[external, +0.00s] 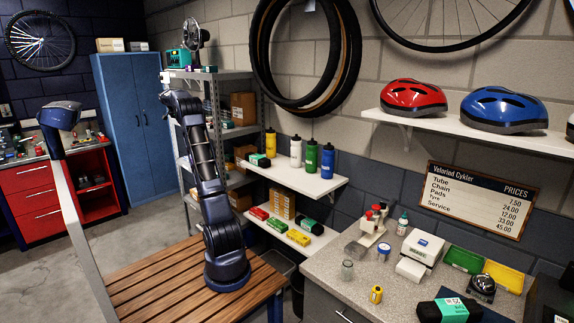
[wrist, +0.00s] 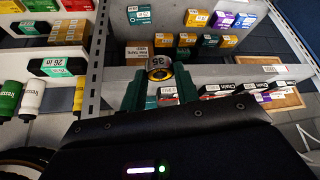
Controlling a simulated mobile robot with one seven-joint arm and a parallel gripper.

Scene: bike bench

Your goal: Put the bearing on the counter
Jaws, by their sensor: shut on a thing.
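The counter (external: 325,269) is the speckled grey top at the lower right of the external view, well away from my gripper.
The metal rack (external: 213,75) holds several boxes close to my gripper. White wall shelves (external: 315,186) with bottles and boxes lie between rack and counter.

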